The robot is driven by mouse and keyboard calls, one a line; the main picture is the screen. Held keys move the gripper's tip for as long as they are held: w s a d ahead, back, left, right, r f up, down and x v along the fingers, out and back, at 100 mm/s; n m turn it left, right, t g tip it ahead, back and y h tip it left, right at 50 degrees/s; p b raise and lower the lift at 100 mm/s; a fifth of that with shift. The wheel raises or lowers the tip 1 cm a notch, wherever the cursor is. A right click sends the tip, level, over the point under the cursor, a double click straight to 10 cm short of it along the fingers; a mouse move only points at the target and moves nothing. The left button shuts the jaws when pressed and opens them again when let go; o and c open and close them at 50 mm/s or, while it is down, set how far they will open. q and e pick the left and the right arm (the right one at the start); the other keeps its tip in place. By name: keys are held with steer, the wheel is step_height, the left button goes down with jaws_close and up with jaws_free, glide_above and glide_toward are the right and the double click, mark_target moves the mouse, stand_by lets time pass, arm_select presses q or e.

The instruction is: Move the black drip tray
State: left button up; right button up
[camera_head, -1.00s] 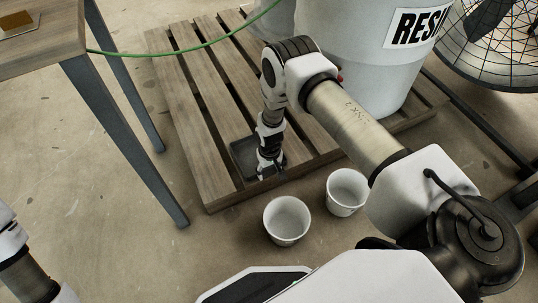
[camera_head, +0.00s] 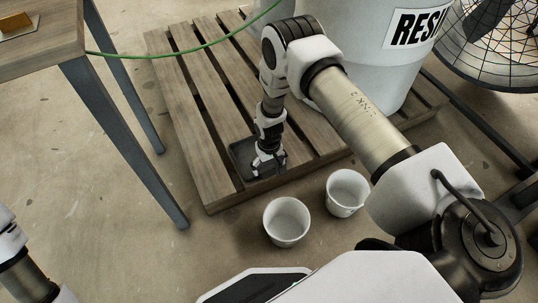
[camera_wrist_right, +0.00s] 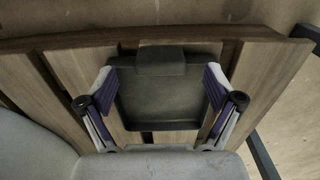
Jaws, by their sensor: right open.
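The black drip tray (camera_head: 242,150) lies on the wooden pallet near its front edge, partly hidden by my right gripper in the head view. In the right wrist view the tray (camera_wrist_right: 158,98) is a shallow dark square with a raised block on its upper edge. My right gripper (camera_head: 266,166) is over the tray. In the wrist view its open fingers (camera_wrist_right: 160,90) stand on either side of the tray, close to its left and right edges; I cannot tell whether they touch it. My left gripper is not in view; only part of my left arm shows at the lower left.
Two white buckets (camera_head: 286,221) (camera_head: 346,192) stand on the floor in front of the pallet (camera_head: 190,120). A large white drum (camera_head: 385,75) stands on the pallet behind my right arm. A green hose (camera_head: 190,50) crosses above the pallet. A table leg (camera_head: 120,140) is at left.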

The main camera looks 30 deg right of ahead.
step_height(320, 180, up, 8)
stand_by(0.5)
